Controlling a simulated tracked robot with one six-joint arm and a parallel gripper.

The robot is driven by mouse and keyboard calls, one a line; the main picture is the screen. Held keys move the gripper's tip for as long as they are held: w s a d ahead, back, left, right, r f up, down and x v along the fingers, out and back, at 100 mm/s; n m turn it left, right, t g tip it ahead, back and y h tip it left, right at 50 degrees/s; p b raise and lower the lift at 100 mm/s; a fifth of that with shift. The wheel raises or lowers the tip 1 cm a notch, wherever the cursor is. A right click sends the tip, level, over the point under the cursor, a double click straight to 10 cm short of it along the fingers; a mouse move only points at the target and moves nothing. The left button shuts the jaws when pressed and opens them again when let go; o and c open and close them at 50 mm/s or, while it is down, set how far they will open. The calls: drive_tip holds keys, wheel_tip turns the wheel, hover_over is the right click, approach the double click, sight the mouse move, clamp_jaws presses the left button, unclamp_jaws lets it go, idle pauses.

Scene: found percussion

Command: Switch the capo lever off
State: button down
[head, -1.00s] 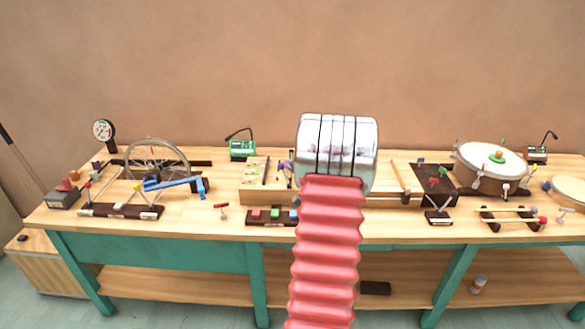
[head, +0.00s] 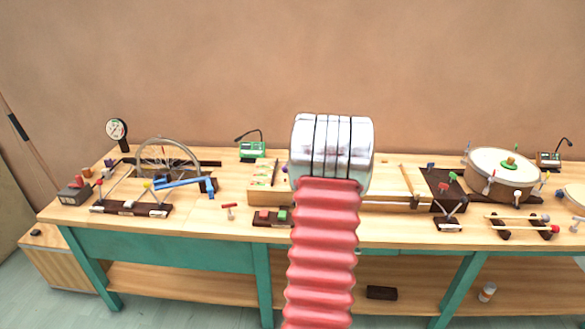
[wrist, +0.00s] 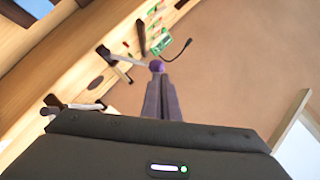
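In the wrist view a purple knob (wrist: 157,66) sits at the end of a pale bar (wrist: 128,60) that runs to a dark bracket on a wooden box; it looks like the capo lever. My gripper (wrist: 160,80) shows as two dark fingers side by side with no clear gap, their tips at or just short of the knob. I cannot tell if they touch it. In the head view my arm hides the gripper and the middle of the long wooden box (head: 262,198).
A green device with a gooseneck (head: 252,149) stands behind the box. A spoked wheel (head: 168,140) and a blue lever (head: 180,184) are at left. A tan stick (head: 408,182) is right of my arm, and a drum (head: 497,160) stands farther right on the bench.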

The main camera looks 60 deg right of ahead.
drive_tip(key=shift+w+a+f, duration=0.15)
drive_tip(key=shift+w+a, duration=0.05)
drive_tip(key=shift+w, duration=0.05)
drive_tip(key=s+a+r, duration=0.4)
drive_tip(key=s+r, duration=0.2)
drive_tip(key=s, duration=0.5)
drive_tip(key=shift+a+r, duration=0.2)
drive_tip(key=shift+r, duration=0.05)
idle(0.5)
